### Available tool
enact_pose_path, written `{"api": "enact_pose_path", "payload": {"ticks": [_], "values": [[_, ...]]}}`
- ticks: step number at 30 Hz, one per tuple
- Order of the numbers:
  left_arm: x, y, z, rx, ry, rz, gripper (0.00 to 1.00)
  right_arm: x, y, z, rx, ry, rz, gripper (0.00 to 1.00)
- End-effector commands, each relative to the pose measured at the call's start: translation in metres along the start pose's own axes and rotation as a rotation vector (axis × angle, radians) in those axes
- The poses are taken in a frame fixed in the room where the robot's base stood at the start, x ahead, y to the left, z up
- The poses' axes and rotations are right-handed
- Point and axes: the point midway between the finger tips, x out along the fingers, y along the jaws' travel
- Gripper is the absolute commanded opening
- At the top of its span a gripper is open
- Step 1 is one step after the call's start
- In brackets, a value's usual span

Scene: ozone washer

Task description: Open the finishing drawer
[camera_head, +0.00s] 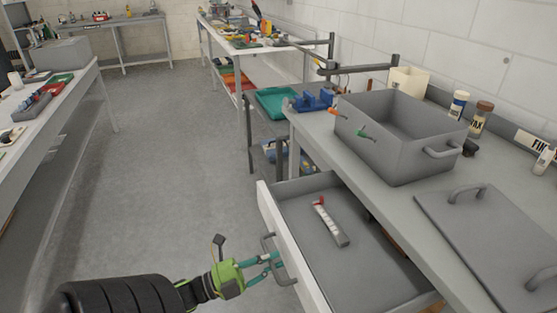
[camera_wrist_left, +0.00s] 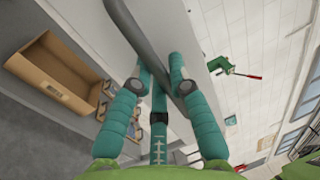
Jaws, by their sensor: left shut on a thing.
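The finishing drawer (camera_head: 375,262) is pulled out from under the bench at the lower right of the head view. Its inside is visible, with a narrow whitish strip with a red end (camera_head: 328,222) lying in it. The drawer has a grey bar handle (camera_head: 284,281) on its pale front. My left gripper (camera_head: 274,261) is at this handle, shut on it. In the left wrist view the teal fingers (camera_wrist_left: 158,82) lie on either side of the grey handle bar (camera_wrist_left: 143,38). My right gripper is not in view.
The bench above the drawer carries a grey open bin (camera_head: 405,150), a grey lid with a handle (camera_head: 495,235) and bottles (camera_head: 480,118). A teal tray (camera_head: 283,104) sits beyond it. The floor (camera_head: 170,160) left of the drawer is clear. Another table (camera_head: 88,80) stands at the left.

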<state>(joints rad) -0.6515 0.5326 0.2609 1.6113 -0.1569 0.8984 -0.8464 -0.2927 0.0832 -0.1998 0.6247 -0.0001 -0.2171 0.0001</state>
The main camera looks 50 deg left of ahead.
Motion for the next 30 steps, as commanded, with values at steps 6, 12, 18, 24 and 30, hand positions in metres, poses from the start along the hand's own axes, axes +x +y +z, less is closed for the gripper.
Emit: {"api": "enact_pose_path", "payload": {"ticks": [6,12,18,24,30], "values": [[-0.001,0.0,0.0,0.0,0.0,-0.001,0.0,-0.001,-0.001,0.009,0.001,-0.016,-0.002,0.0],[-0.001,0.0,0.0,0.0,-0.001,0.0,0.42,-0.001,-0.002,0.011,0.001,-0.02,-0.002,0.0],[-0.001,0.0,0.0,0.0,0.0,0.0,0.43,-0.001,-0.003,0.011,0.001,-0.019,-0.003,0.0],[-0.004,0.0,0.0,0.0,-0.001,0.001,0.43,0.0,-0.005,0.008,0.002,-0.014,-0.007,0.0],[-0.035,0.001,0.0,-0.002,-0.004,0.005,0.43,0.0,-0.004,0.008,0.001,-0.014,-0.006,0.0]]}}
